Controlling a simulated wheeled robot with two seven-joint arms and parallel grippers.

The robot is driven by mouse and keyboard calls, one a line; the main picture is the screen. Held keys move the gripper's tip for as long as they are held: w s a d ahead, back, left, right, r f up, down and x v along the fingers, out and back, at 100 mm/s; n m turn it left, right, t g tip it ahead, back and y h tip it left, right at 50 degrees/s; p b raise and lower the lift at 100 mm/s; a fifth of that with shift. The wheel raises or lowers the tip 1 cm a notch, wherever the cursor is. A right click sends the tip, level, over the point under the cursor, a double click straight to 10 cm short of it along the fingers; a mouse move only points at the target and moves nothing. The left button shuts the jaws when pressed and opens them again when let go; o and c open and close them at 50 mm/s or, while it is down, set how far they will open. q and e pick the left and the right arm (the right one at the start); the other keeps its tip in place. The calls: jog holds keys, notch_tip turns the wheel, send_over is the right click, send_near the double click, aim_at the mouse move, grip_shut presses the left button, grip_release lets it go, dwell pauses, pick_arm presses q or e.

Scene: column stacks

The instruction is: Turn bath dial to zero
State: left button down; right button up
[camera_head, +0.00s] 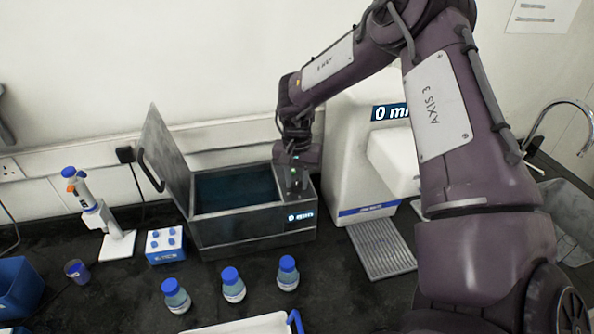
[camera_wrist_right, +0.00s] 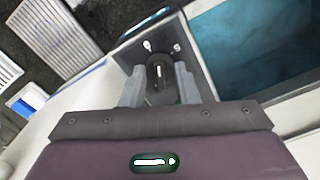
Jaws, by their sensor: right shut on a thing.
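The water bath (camera_head: 255,220) is a grey metal box with dark water and its lid (camera_head: 165,150) raised at the left. My right gripper (camera_head: 295,185) reaches down onto the bath's right-hand top panel. In the right wrist view, the gripper (camera_wrist_right: 160,85) is shut on the dark round dial (camera_wrist_right: 158,72), with one finger on each side. The dial's marking is too small to read. Water (camera_wrist_right: 255,50) shows beside the panel. My left gripper is not in view.
A white dispenser (camera_head: 350,150) stands close to the bath's right, with a drip grate (camera_head: 382,248) in front. Several blue-capped bottles (camera_head: 231,285) stand in front of the bath. A pipette stand (camera_head: 118,245) and blue-white rack (camera_head: 165,245) are at left.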

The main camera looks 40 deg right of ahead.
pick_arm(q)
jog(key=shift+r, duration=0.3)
pick_arm(e)
jog(key=shift+w+r+n, duration=0.1)
jog(key=shift+n, duration=0.2)
